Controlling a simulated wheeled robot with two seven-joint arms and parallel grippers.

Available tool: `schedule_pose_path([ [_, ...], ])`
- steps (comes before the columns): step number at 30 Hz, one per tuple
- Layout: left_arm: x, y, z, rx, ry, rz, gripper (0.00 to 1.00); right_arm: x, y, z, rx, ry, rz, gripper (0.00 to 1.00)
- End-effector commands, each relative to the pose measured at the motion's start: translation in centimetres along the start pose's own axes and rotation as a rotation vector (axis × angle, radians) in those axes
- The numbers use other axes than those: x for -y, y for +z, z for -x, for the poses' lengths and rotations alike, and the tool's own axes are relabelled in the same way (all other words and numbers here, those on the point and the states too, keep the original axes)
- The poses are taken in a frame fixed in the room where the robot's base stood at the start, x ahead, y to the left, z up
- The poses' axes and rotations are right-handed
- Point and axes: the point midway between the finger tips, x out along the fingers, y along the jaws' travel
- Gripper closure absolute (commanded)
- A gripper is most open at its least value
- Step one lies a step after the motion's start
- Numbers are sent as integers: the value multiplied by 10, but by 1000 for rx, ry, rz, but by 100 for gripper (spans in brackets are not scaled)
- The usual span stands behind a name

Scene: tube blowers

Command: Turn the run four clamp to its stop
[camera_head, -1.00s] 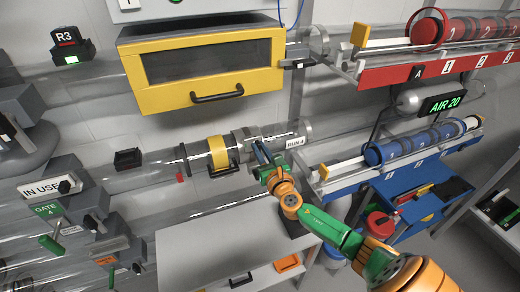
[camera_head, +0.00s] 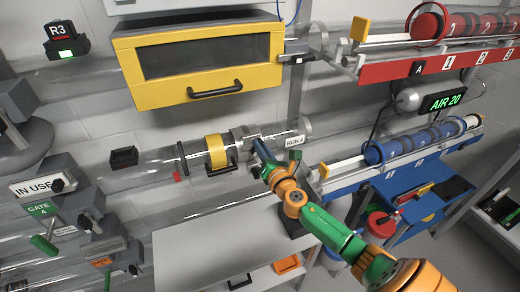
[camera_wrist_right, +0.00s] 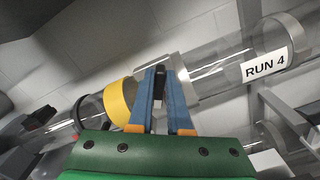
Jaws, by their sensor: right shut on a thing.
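The run four tube (camera_head: 280,141) is clear and carries a white RUN 4 label (camera_head: 294,142), which also shows in the right wrist view (camera_wrist_right: 266,64). A grey clamp collar (camera_head: 240,150) sits around this tube, just right of a yellow band (camera_head: 216,151). My right gripper (camera_head: 258,145) is at the collar's near side. In the right wrist view its blue fingers (camera_wrist_right: 160,76) are shut on a small dark piece, apparently the clamp's handle (camera_wrist_right: 160,74), in front of the grey collar (camera_wrist_right: 182,66). The fingers partly hide the handle and collar. My left gripper is out of view.
A yellow-framed box (camera_head: 200,68) with a black handle hangs above the tube. A blue rack (camera_head: 375,168) with blue carriers stands right of the arm, a red rack (camera_head: 430,66) above it. A white cabinet (camera_head: 200,250) lies below. Gate 4 valves (camera_head: 45,215) are at left.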

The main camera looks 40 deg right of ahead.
Motion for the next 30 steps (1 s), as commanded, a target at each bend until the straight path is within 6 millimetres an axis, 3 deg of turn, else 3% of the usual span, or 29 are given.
schedule_pose_path([
  [30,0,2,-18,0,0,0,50,11,-6,0,-1,-2,-896,100],
])
